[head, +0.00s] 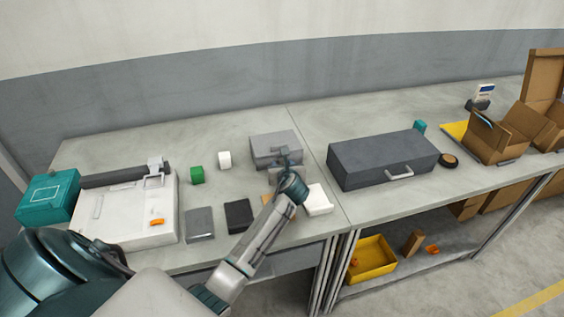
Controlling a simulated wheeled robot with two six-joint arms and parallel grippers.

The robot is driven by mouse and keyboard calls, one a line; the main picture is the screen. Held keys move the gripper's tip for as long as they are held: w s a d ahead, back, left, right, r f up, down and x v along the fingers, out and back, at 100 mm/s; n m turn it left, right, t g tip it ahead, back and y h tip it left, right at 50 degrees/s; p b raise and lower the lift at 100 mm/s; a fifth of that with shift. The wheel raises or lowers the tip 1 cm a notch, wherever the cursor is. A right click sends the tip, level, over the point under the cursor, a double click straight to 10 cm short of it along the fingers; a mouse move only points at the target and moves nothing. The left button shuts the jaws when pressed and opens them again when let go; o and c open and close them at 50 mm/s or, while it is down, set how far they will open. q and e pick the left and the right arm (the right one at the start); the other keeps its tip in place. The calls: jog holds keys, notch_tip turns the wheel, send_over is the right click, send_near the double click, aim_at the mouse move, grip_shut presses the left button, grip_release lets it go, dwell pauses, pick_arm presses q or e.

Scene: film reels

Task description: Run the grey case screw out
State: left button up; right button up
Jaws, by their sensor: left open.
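A light grey case (273,146) stands on the table in the middle of the head view. A larger dark grey case (375,162) with a light handle (399,173) on its front lies to its right. My left gripper (282,157) is at the front of the light grey case, close to it or touching; I cannot tell which. Its jaws are open, and they and the wrist hide part of the case front. No screw can be made out on either case. My right gripper is not in view.
A white machine (128,222) and a teal box (48,196) stand at the left. Cardboard boxes (490,142) are at the right; a yellow bin (371,262) is below.

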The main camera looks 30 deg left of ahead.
pick_arm(q)
jog(key=shift+x, duration=0.8)
jog(key=shift+w, duration=0.1)
jog(key=shift+a, duration=0.1)
jog(key=c, duration=0.6)
grip_shut()
jog(key=shift+w+n+g+y, duration=0.15)
jog(key=shift+n+g+y, duration=0.25)
jog(key=shift+n, duration=0.1)
jog(key=shift+w+d+n+g+y, duration=0.1)
jog(key=shift+d+n+g+y, duration=0.05)
jog(key=shift+n+g+y, duration=0.3)
jog(key=shift+w+d+n+g+y, duration=0.1)
jog(key=shift+d+n+g+y, duration=0.15)
jog(key=shift+n+g, duration=0.3)
jog(key=shift+n+g+y, duration=0.5)
jog(key=shift+n+g, duration=0.3)
jog(key=shift+a, duration=0.1)
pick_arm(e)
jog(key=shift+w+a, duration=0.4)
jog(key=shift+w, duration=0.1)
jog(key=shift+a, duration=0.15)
